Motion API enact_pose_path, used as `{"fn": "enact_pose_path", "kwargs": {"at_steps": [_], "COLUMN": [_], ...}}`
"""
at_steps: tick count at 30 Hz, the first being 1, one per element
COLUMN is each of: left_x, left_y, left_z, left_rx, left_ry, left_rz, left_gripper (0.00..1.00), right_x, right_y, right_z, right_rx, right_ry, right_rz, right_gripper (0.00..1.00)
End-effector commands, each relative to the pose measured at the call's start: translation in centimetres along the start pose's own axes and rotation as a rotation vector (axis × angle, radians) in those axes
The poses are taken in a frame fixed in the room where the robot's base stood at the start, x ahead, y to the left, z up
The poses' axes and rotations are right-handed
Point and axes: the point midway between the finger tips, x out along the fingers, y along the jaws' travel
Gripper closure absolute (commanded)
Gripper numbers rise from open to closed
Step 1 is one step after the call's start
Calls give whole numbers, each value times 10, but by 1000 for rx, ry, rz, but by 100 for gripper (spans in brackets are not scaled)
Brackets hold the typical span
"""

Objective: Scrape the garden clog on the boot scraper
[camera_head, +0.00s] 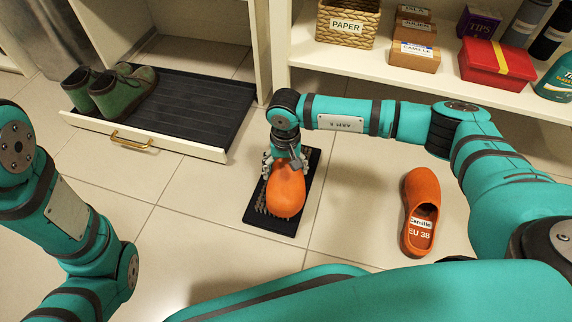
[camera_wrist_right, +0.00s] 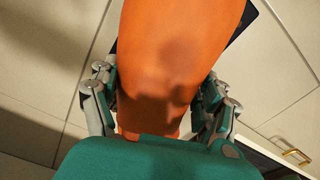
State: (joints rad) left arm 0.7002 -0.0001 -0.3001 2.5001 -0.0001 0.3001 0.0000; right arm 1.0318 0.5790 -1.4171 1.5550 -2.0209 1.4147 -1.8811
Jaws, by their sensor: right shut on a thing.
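An orange garden clog (camera_head: 286,192) is in my right gripper (camera_head: 285,165), over the dark boot scraper (camera_head: 310,188) on the tiled floor. The gripper's fingers close on both sides of the clog, which also fills the right wrist view (camera_wrist_right: 175,70). Brown bristles show around the clog's lower edge. I cannot tell whether the sole touches them. A second orange clog (camera_head: 421,195) lies on the floor to the right, with a label reading "Camille EU 38" inside. My left arm shows at the left edge, but its gripper is out of view.
A pulled-out drawer tray (camera_head: 195,112) with a brass handle holds green boots (camera_head: 123,95) at the left. A shelf (camera_head: 350,62) at the back carries a paper basket (camera_head: 346,22), boxes and bottles. Floor left of the scraper is clear.

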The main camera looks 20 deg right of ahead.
Motion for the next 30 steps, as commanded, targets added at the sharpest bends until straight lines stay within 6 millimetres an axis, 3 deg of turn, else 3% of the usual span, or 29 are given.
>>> {"fn": "enact_pose_path", "kwargs": {"at_steps": [24, 30], "left_x": [54, 55], "left_y": [-11, -11], "left_z": [19, 19], "left_rx": [0, 0], "left_ry": [0, 0], "left_rz": [0, 0], "left_gripper": [60, 60], "right_x": [-77, -80], "right_y": [0, 0], "right_z": [0, 0], "right_rx": [-1, -1], "right_ry": [0, -1], "right_rz": [0, 1], "right_gripper": [53, 53]}}
